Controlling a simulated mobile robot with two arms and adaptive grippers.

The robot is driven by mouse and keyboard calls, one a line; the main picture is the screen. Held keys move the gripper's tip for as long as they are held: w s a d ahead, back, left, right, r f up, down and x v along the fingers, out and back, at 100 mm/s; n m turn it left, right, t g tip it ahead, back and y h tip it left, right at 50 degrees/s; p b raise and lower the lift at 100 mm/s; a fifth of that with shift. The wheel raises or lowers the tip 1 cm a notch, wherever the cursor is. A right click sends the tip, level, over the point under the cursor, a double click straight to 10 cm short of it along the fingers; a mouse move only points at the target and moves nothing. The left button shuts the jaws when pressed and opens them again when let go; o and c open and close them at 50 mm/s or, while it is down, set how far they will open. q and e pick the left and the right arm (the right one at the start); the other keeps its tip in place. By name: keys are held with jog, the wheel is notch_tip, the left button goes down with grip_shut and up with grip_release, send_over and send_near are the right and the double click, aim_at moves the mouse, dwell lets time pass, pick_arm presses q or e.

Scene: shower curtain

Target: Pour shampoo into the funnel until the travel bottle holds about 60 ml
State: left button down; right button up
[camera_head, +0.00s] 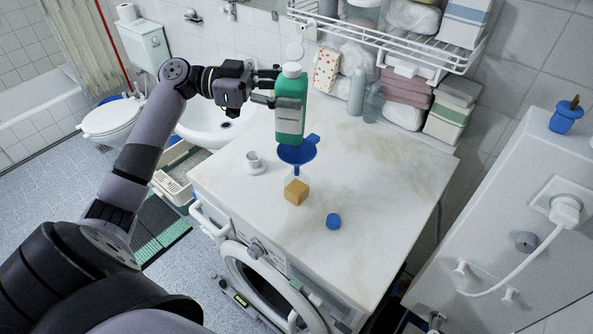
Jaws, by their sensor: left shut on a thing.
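A green shampoo bottle (290,122) with a pale label and white top is held upright. My left gripper (277,88) is shut on its upper part, and its arm comes in from the left. The blue funnel (297,154) is just below the bottle in the picture, on top of the washing machine. My right gripper is not in view.
A white pump-like piece (254,162) stands left of the funnel. A round blue cap (333,221) lies at the front of the washing machine top (390,190). Bottles and folded towels (405,90) line the back wall under a wire rack (390,45). The top's right side is clear.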

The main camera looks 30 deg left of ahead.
aim_at(283, 73)
pick_arm(q)
jog(key=shift+w+r, duration=0.1)
jog(key=shift+r, duration=0.05)
jog(key=shift+r+p, duration=0.5)
jog(key=shift+r, duration=1.4)
jog(key=shift+f, duration=0.1)
jog(key=shift+f+b, duration=0.15)
jog(key=shift+b, duration=0.4)
jog(key=shift+h, duration=0.3)
jog(key=shift+r, duration=0.2)
jog(key=shift+f, duration=0.1)
